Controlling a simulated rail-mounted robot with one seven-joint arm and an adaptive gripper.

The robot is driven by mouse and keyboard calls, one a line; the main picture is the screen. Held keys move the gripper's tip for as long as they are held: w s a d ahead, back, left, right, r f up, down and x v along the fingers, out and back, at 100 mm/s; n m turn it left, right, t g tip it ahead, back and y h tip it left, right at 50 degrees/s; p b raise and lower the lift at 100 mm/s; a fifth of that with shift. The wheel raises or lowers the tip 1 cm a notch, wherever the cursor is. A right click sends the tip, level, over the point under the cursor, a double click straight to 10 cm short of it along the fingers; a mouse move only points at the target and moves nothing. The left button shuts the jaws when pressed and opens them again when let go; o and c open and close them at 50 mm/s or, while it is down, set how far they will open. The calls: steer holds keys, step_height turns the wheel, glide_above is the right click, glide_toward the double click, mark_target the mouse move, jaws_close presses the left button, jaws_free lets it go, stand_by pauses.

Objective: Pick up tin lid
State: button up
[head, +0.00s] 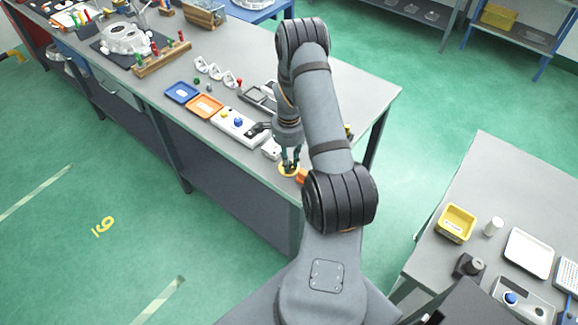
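A small round yellow item (286,172), which may be the tin lid, lies near the front right corner of the long grey workbench (245,160). My gripper (290,166) points down right over it, with its fingertips at or just above the item. The fingers look apart, but at this size I cannot tell whether they touch the item or grip it. An orange object (302,176) sits just right of the item, partly hidden by my arm.
A white panel with a blue knob (238,122), an orange tray (205,106) and a blue tray (182,93) lie left of my gripper. A small white block (270,149) is close by. A second table with a yellow bin (456,223) stands at right, across open floor.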

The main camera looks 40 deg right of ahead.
jaws_close()
steer(key=shift+r, duration=0.1)
